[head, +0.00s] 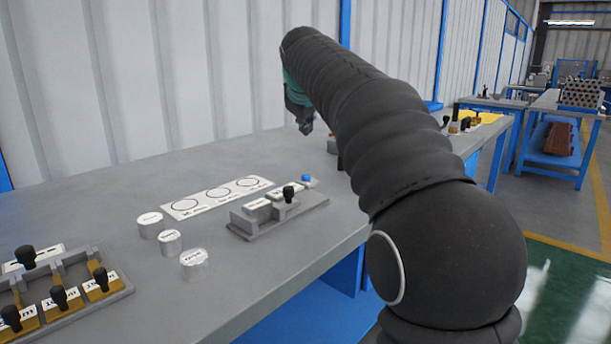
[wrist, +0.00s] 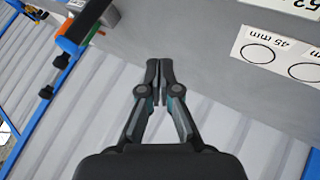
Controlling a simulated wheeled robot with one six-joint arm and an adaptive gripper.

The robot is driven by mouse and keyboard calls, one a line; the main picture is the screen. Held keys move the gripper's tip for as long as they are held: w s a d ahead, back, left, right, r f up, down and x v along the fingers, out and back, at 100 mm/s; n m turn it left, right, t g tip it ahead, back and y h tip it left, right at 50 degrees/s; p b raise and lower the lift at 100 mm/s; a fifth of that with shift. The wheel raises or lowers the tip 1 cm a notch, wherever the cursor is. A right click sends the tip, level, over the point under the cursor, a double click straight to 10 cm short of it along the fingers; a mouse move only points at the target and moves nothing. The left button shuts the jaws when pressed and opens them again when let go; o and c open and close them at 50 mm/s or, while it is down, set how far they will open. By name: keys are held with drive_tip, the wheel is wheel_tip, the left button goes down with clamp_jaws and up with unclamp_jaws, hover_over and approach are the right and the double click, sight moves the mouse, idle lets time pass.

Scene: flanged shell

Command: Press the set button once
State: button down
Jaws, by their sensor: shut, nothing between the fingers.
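My gripper (head: 305,127) is shut and empty, pointing down above the back part of the grey bench. In the wrist view its two fingertips (wrist: 159,66) meet, with bare bench beyond them. No button with a readable "set" label shows. A dark block with an orange face and a green part (wrist: 85,28) is at the upper left of the wrist view. A small item (head: 333,145) beside my arm is mostly hidden by it.
A white card with circles (head: 218,197) lies flat, with several white labelled cylinders (head: 169,241) in front. A rack with black-knobbed gauges (head: 60,295) is at the left. Black knobs and a yellow area (head: 488,117) are at the bench's far end. The back left is clear.

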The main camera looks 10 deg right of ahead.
sight(305, 176)
drive_tip(key=shift+f+b, duration=2.4)
drive_tip(key=shift+f, duration=1.8)
drive_tip(key=shift+f, duration=0.1)
drive_tip(key=shift+f, duration=0.3)
drive_tip(key=shift+f+b, duration=0.55)
drive_tip(key=shift+f, duration=0.05)
drive_tip(key=shift+r, duration=0.1)
drive_tip(key=shift+r+p, duration=0.9)
drive_tip(key=shift+p, duration=0.1)
drive_tip(key=shift+r+p, duration=2)
drive_tip(key=shift+r, duration=0.55)
